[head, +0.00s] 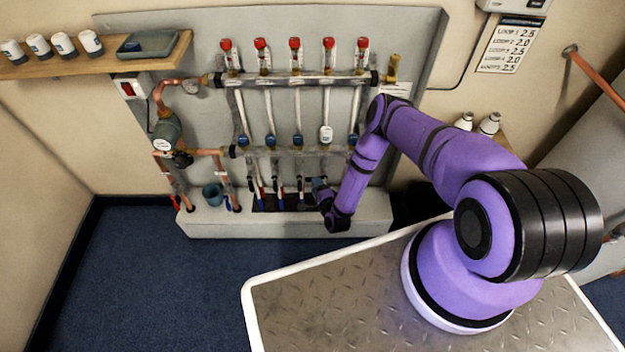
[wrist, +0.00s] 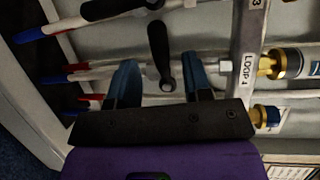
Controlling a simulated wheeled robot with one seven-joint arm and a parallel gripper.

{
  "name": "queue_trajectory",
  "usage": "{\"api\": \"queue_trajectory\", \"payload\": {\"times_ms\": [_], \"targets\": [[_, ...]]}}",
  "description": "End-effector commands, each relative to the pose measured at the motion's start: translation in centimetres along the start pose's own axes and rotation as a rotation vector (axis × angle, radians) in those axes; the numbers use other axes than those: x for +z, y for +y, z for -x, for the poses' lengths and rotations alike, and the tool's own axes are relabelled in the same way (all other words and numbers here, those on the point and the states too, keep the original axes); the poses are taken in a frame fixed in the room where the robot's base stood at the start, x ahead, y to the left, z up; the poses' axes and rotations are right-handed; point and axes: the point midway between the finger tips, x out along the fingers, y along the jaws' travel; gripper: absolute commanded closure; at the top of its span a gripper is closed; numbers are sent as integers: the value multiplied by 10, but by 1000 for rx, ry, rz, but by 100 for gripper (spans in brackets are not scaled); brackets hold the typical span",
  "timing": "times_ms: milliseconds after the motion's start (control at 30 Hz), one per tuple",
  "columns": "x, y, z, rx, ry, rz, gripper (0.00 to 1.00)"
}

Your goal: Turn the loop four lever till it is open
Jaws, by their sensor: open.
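In the wrist view, the black loop four lever (wrist: 158,48) stands across its pale pipe, its pivot on the pipe in line with the "LOOP 4" label (wrist: 248,72). My gripper (wrist: 160,64) is open, with one blue finger on each side of the lever. Gaps show between the lever and both fingers. The lever's far end reaches past the fingertips, towards the top of the picture. In the head view, my gripper (head: 319,186) is at the lower pipes of the manifold, and I cannot make out the loop four lever there.
A neighbouring black lever (wrist: 112,8) lies along its pipe just above in the wrist view. Brass fittings (wrist: 270,64) are to the right. In the head view, a blue-grey cup (head: 212,193) stands on the ledge left of my gripper. The floor in front is clear.

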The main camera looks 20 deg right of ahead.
Motion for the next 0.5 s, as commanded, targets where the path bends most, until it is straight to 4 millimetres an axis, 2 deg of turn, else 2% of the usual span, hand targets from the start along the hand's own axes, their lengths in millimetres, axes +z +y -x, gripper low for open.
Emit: {"api": "queue_trajectory", "payload": {"times_ms": [200,500], "targets": [[0,0,-31,-1,0,1,55],[0,0,-44,0,0,0,55]]}}
